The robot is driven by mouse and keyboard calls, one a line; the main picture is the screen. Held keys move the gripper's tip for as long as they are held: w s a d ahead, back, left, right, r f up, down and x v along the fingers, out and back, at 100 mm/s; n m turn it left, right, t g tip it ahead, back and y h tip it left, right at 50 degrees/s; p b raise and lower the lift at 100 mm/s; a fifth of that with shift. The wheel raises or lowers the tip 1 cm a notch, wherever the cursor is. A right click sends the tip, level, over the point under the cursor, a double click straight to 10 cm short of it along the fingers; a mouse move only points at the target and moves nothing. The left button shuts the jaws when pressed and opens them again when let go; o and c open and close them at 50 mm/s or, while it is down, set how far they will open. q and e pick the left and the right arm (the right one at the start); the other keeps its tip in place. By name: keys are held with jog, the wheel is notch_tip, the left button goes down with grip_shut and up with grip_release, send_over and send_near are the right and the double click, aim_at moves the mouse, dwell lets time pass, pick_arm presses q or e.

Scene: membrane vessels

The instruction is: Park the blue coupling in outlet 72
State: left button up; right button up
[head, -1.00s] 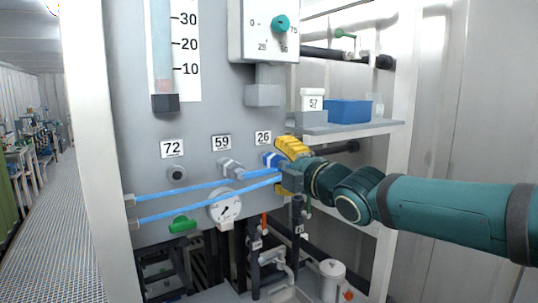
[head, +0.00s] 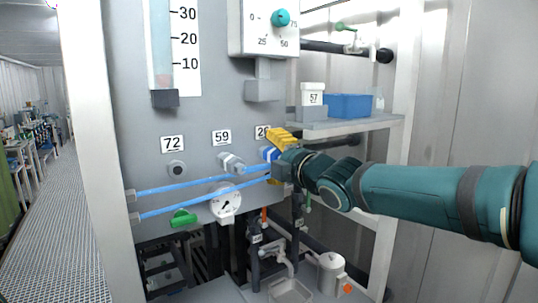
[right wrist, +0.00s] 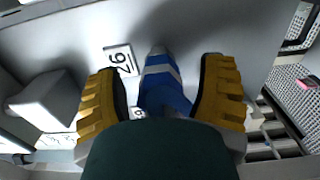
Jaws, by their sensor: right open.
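The blue coupling (head: 266,154) is on the panel at outlet 26, partly hidden by my right gripper. In the right wrist view the blue coupling (right wrist: 165,88), with a grey band, lies between the yellow fingers, with a gap on each side. My right gripper (head: 273,157) is open around it; it also shows in the right wrist view (right wrist: 160,85). Outlet 72 (head: 177,169) is a bare round port with a dark centre, under its label (head: 172,144) at the left of the panel. My left gripper is not in view.
A shelf (head: 350,127) with a blue bin (head: 348,106) is at right.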

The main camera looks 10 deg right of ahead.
jog(key=shift+b, duration=0.3)
dwell(0.6)
grip_shut()
jog(key=shift+s, duration=0.2)
dwell(0.4)
jog(key=shift+b+v, duration=0.35)
jog(key=shift+v, duration=0.45)
jog(key=shift+s+d, duration=0.15)
jog(key=shift+s, duration=0.05)
jog(key=shift+b+v, duration=0.45)
jog(key=shift+v, duration=1.3)
